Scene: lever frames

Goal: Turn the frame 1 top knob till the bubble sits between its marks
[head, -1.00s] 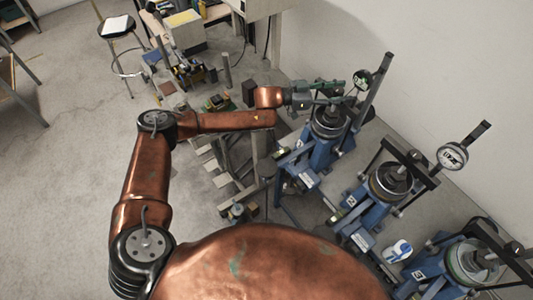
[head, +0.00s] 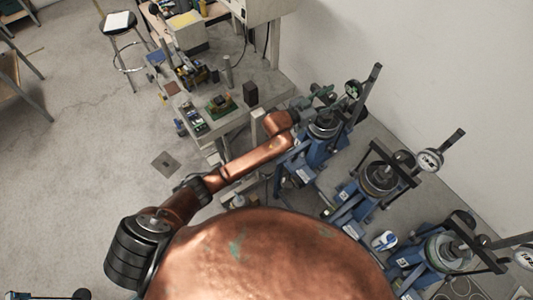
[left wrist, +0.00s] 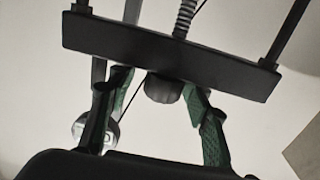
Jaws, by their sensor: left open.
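The first blue lever frame (head: 312,150) stands furthest back in the row in the head view. My left gripper (head: 323,97) is at its top, and the wrist hides part of it. In the left wrist view a black ribbed knob (left wrist: 163,88) hangs under a black crossbar (left wrist: 170,45), below a threaded rod (left wrist: 184,18). The green-padded fingers of my left gripper (left wrist: 158,92) are open on either side of the knob, with gaps showing. A round dial (left wrist: 95,130) shows behind the left finger. I cannot make out the bubble or its marks. My right gripper is not in view.
A second blue frame (head: 378,180) and a third (head: 440,250) stand to the right, near the wall. A workbench (head: 245,112) with small items is at the left of the first frame. A stool (head: 118,28) stands further back. Open floor lies left.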

